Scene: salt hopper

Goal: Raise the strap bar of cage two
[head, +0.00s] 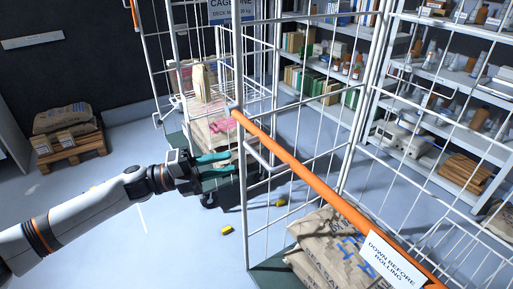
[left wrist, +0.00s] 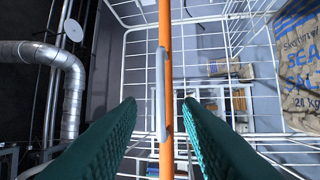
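The orange strap bar (head: 310,178) slopes down to the right across the near wire cage (head: 245,225). A sign (head: 393,262) on it reads "DOWN BEFORE ROLLING". A grey handle (head: 262,157) sticks out near its upper left end. My left gripper (head: 228,163) is open and empty, just left of that handle, fingers pointing towards it. In the left wrist view the bar (left wrist: 166,60) and its grey handle (left wrist: 160,95) line up with the gap between the open fingers (left wrist: 160,108), apparently beyond the tips. I see no contact. My right gripper is not in view.
A sack (head: 325,250) lies in the near cage. A second wire cage (head: 165,75) with sacks and a partly hidden sign stands behind. Shelves (head: 425,75) line the right. A pallet (head: 70,145) with sacks stands left. Small yellow pieces (head: 227,230) lie on the otherwise clear floor.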

